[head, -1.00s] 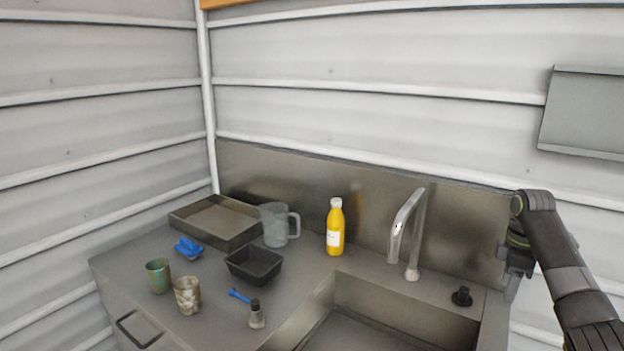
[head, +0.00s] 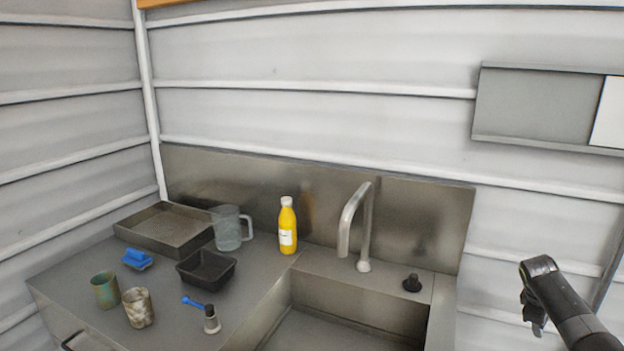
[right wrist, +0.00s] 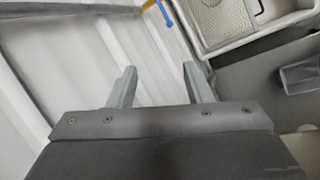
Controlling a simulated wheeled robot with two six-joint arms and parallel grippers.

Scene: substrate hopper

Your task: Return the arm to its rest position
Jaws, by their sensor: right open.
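My right arm (head: 566,308) comes in at the lower right of the head view, to the right of the sink counter and apart from it. Its gripper (head: 533,312) hangs below the bent wrist, mostly turned away there. In the right wrist view the gripper (right wrist: 159,84) shows two grey fingers spread wide apart with nothing between them. White ribbed wall lies behind the fingers. My left gripper is in neither view.
The steel counter (head: 75,276) holds a tray (head: 165,228), a clear jug (head: 228,230), a yellow bottle (head: 288,228), a black tub (head: 207,268), two cups and a blue-handled brush. A tap (head: 355,222) rises behind the sink (head: 345,328). A grey wall panel (head: 535,103) hangs at upper right.

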